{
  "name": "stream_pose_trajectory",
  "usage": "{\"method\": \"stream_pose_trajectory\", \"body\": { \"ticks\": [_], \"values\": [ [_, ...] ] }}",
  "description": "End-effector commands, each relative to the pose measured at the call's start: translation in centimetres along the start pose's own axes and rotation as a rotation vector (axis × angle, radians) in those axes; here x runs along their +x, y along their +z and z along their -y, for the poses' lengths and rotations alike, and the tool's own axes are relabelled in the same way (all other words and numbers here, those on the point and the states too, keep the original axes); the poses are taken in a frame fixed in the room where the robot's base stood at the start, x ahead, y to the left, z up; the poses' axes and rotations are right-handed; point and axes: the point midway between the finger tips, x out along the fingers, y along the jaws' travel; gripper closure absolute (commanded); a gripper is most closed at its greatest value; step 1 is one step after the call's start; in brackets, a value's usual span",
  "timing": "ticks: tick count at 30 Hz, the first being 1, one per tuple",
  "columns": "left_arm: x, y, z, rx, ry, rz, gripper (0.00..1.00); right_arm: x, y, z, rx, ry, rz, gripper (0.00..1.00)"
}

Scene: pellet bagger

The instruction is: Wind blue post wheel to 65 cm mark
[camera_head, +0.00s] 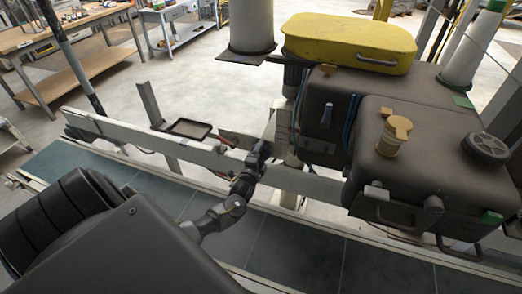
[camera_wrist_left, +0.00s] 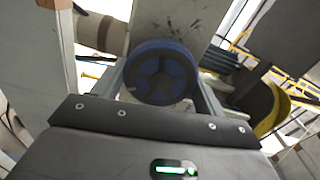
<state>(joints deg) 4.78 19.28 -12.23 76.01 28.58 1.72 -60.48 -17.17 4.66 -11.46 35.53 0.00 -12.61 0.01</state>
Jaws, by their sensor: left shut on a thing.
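The blue post wheel (camera_wrist_left: 160,72) is a dark blue spoked handwheel, face-on in the left wrist view. It is mounted on a worn grey post (camera_wrist_left: 182,22). My left gripper (camera_head: 264,149) reaches the post in the head view, beside the dark machine. In the left wrist view its two fingers lie on either side of the wheel, and it is shut on the wheel. The wheel is hidden behind the gripper in the head view. No scale or 65 cm mark is readable in either view. My right gripper is not in view.
A dark bagging machine (camera_head: 440,150) with a yellow cover (camera_head: 350,42) stands right of the post. A long pale rail (camera_head: 205,155) runs behind my left arm, with a dark belt (camera_head: 310,245) in front. A workbench (camera_head: 65,40) stands far left; open floor lies between.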

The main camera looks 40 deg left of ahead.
Motion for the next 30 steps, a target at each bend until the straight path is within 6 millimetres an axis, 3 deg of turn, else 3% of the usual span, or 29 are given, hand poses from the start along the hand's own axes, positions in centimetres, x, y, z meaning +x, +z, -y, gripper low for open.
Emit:
{"method": "stream_pose_trajectory", "body": {
  "ticks": [11, 12, 17, 26, 30],
  "values": [
    [0.0, -0.1, 0.0, 0.003, 0.0, -0.001, 0.51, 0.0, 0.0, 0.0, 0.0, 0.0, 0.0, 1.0],
    [0.0, -0.1, 0.0, 0.003, 0.0, -0.001, 0.26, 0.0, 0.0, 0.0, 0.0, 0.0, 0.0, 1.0],
    [0.0, -0.1, 0.0, 0.003, 0.0, -0.001, 0.06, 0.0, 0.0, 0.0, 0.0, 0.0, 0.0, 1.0],
    [-0.2, 0.0, -0.1, 0.003, 0.001, -0.001, 0.06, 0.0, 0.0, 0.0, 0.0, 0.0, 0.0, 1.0],
    [-1.8, 0.0, -0.2, 0.003, 0.001, -0.002, 0.06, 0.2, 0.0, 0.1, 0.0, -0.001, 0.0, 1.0]
  ]
}}
